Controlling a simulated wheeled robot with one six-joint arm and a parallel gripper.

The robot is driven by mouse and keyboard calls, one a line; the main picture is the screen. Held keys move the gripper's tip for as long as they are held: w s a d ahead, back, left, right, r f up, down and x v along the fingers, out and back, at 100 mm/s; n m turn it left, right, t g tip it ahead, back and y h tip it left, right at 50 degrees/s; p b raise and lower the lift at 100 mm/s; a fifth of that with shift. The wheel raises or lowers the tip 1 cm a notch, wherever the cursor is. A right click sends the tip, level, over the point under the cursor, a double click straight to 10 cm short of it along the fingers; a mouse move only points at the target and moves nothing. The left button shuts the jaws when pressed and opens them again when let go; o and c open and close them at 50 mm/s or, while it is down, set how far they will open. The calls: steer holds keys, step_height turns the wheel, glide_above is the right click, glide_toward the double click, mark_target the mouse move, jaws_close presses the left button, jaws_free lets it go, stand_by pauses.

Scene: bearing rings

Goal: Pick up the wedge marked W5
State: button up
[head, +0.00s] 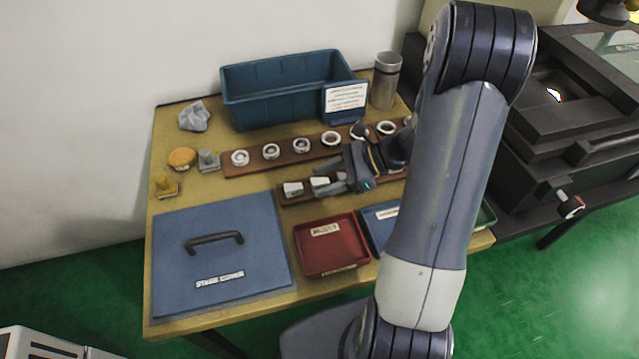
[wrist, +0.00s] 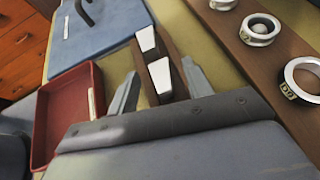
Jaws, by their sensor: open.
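Two pale wedges stand on a short brown rack (head: 284,200): one at its left end (head: 292,188) and one just right of it (head: 320,183). In the wrist view the wedges show white faces, the farther one (wrist: 146,40) and the nearer one (wrist: 160,75). I cannot read a W5 mark on either. My gripper (head: 341,177) is open at the rack, just right of the wedges. In the wrist view its fingers (wrist: 160,68) lie on either side of the nearer wedge, with gaps visible. My arm hides the rack's right part.
A longer brown rack (head: 235,171) behind holds several bearing rings (head: 271,152). A blue stage cover (head: 220,255) lies front left. A red tray (head: 330,270) and a blue tray (head: 378,222) sit in front. A blue bin (head: 270,106) and metal cylinder (head: 385,82) stand behind.

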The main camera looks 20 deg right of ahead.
steer(key=shift+c, duration=0.3)
jaws_close()
stand_by(0.4)
